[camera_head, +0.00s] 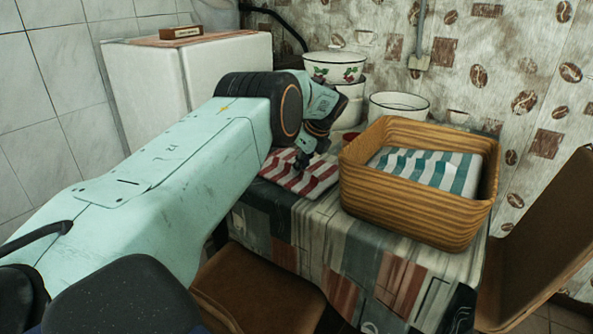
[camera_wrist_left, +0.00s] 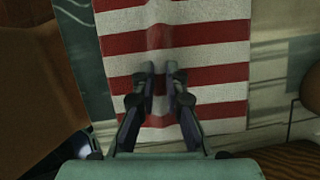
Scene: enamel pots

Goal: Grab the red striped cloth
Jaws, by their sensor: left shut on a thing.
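The red and white striped cloth (camera_head: 308,178) lies on the table, left of the wicker basket. It also shows in the left wrist view (camera_wrist_left: 215,50), spread under my fingers with a fold raised along its middle. My left gripper (camera_head: 301,160) is over the cloth in the head view. In the wrist view my left gripper (camera_wrist_left: 160,75) has its fingertips close together, pinching the raised fold. The cloth's far left part is hidden behind my arm in the head view. My right gripper is not in view.
The wicker basket (camera_head: 410,202) holds a teal striped cloth (camera_head: 433,169). Enamel pots (camera_head: 335,66) (camera_head: 398,104) stand at the back. A white cabinet (camera_head: 150,80) is behind my arm. Brown chairs (camera_head: 258,290) (camera_head: 540,260) stand at the front and right of the table (camera_head: 330,235).

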